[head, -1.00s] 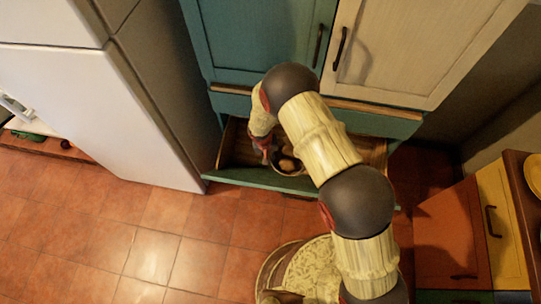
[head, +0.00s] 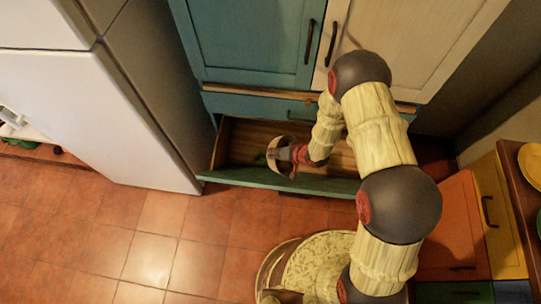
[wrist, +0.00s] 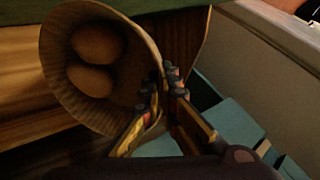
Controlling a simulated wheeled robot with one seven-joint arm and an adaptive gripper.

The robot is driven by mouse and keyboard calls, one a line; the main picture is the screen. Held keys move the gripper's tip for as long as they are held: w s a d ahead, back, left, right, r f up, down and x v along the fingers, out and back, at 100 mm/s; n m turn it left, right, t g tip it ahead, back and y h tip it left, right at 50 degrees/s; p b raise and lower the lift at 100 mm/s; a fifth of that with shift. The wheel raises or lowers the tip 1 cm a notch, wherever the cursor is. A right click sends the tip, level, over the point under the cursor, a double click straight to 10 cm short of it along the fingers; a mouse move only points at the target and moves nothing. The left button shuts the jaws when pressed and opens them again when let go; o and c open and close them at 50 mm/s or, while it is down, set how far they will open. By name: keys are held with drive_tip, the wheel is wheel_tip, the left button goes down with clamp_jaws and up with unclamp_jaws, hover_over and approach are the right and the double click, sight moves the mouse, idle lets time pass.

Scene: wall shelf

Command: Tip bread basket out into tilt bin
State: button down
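The tilt bin (head: 240,140) is the open wooden-lined compartment with a teal front under the teal cabinet. The bread basket (head: 280,157), a pale round bowl-like basket, is over the bin in the head view, tipped onto its side. In the wrist view the basket (wrist: 62,85) shows its inside, with two brown rolls, an upper roll (wrist: 97,42) and a lower roll (wrist: 90,78), still within its wall. My gripper (head: 297,154) is shut on the basket's rim; both fingers (wrist: 168,92) pinch its wall. I cannot tell whether the basket touches the bin.
A teal door (head: 250,40) and a cream door (head: 400,40) stand above the bin. A white fridge (head: 130,110) is at the left. An orange cabinet (head: 452,225) and a yellow cabinet (head: 497,215) are at the right. The tiled floor (head: 150,255) in front is clear.

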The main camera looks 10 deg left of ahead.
drive_tip(key=shift+s+d+t+y+b, duration=0.15)
drive_tip(key=shift+d+t+y+b, duration=0.25)
drive_tip(key=shift+d+y+b, duration=0.3)
drive_tip(key=d+y+b, duration=0.1)
drive_tip(key=y+b, duration=0.1)
drive_tip(key=d+t+y+b, duration=0.1)
drive_tip(key=y+b, duration=0.1)
drive_tip(key=shift+s+r, duration=0.2)
drive_tip(key=shift+s, duration=0.15)
drive_tip(key=d+y+b, duration=0.1)
drive_tip(key=b, duration=0.1)
drive_tip(key=t+y+b, duration=0.1)
drive_tip(key=y+b, duration=0.1)
drive_tip(key=b, duration=0.1)
drive_tip(key=shift+s+d+f+m+t, duration=0.15)
drive_tip(key=shift+s+d+m+t, duration=0.15)
drive_tip(key=shift+s+d+m, duration=0.1)
drive_tip(key=shift+d+y+b, duration=0.25)
drive_tip(key=shift+y+b, duration=0.05)
drive_tip(key=shift+b, duration=0.55)
drive_tip(key=shift+s+t, duration=0.1)
drive_tip(key=shift+t, duration=0.2)
